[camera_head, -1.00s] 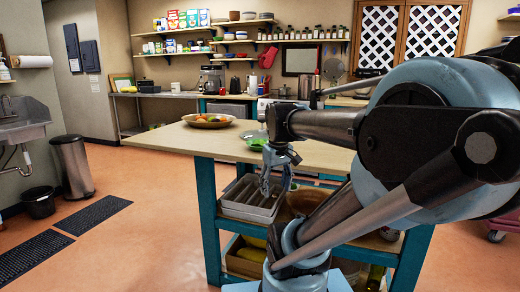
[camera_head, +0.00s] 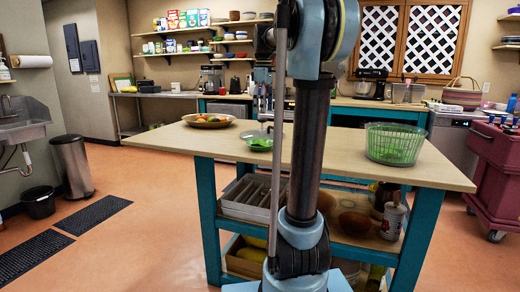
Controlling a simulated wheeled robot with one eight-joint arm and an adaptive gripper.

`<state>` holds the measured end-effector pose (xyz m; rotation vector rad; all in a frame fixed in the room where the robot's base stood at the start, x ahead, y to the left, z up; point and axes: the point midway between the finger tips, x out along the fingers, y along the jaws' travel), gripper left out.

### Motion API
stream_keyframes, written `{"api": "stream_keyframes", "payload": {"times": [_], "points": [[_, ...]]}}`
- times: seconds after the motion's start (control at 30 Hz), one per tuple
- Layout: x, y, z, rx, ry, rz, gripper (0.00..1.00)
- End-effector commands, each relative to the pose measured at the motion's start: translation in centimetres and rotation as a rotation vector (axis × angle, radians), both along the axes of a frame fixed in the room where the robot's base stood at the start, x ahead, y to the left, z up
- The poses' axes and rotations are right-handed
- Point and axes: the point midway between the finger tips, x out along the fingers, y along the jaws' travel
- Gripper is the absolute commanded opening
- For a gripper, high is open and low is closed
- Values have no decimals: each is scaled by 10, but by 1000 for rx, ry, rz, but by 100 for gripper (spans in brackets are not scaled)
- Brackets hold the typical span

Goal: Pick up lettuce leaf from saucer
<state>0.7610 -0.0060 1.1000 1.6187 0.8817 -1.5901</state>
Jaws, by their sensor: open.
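The lettuce leaf (camera_head: 260,142) is a small bright green patch on the kitchen island, left of my upright arm link. It lies at a small saucer whose rim is hard to make out at this size. My gripper (camera_head: 265,112) hangs above the leaf, fingers pointing down, left of and partly behind my arm. It is open and seems empty. It looks apart from the leaf, but the exact gap cannot be told.
The wooden island top (camera_head: 350,168) holds a fruit bowl (camera_head: 208,120) at left and a green basket (camera_head: 394,146) at right. Below is a shelf with a grey tray (camera_head: 247,197) and bottles. A maroon cart (camera_head: 496,175) stands at right. The floor at left is mostly free.

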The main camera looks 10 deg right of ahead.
Motion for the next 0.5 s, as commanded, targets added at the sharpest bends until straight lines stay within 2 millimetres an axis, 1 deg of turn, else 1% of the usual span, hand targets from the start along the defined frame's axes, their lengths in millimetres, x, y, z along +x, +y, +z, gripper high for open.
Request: {"api": "stream_keyframes", "payload": {"times": [0.03,0.1,0.2,0.27,0.37,0.47,0.5], "points": [[11,0,6,0,6,25,58],[22,-1,11,-1,12,58,58],[32,-1,16,0,17,89,58],[35,-1,17,-1,18,99,58],[37,-1,13,-1,19,106,58],[37,-1,0,-1,19,107,58],[37,-1,-7,-1,19,106,58]]}}
